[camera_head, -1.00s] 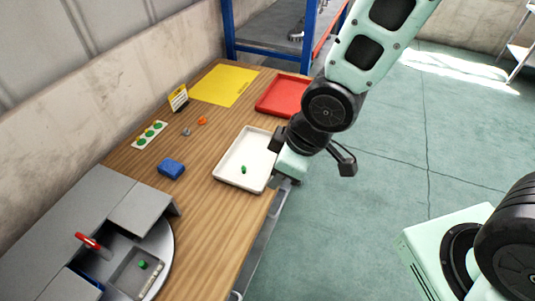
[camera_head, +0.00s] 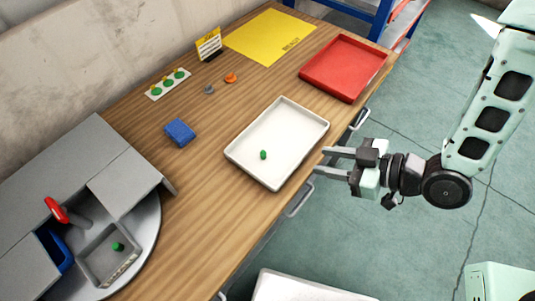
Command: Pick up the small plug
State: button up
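A small green plug (camera_head: 263,155) stands in the white tray (camera_head: 303,164) on the wooden table. Another small green piece (camera_head: 118,246) sits in a grey square tray (camera_head: 95,262) on the round grey platform at lower left. I cannot tell which of them is the smaller plug. My gripper (camera_head: 321,161) is to the right of the white tray, by the table's front edge. Its two fingers point left and are apart, with nothing between them.
A red tray (camera_head: 347,88), yellow mat (camera_head: 270,36), blue block (camera_head: 180,132), orange piece (camera_head: 230,77), grey piece (camera_head: 209,89) and white card with green discs (camera_head: 168,84) lie on the table (camera_head: 215,190). Grey boxes with a red-handled lever (camera_head: 57,210) stand at left.

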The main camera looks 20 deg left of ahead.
aim_at(264, 151)
jog(key=b+x, duration=0.2)
jog(key=b, duration=0.1)
jog(key=b+x, duration=0.2)
jog(key=b, duration=0.1)
jog(key=shift+a+f+b, duration=0.25)
jog(key=shift+f+b, duration=0.1)
jog(key=shift+f, duration=0.1)
jog(key=b+x, duration=0.3)
jog(key=b, duration=0.4)
jog(key=shift+w+a+f, duration=0.1)
jog(key=shift+w+a, duration=0.1)
jog(key=shift+a, duration=0.75)
jog(key=shift+p+x, duration=0.55)
jog(key=shift+x, duration=2.3)
jog(key=shift+w+f, duration=0.1)
grip_shut()
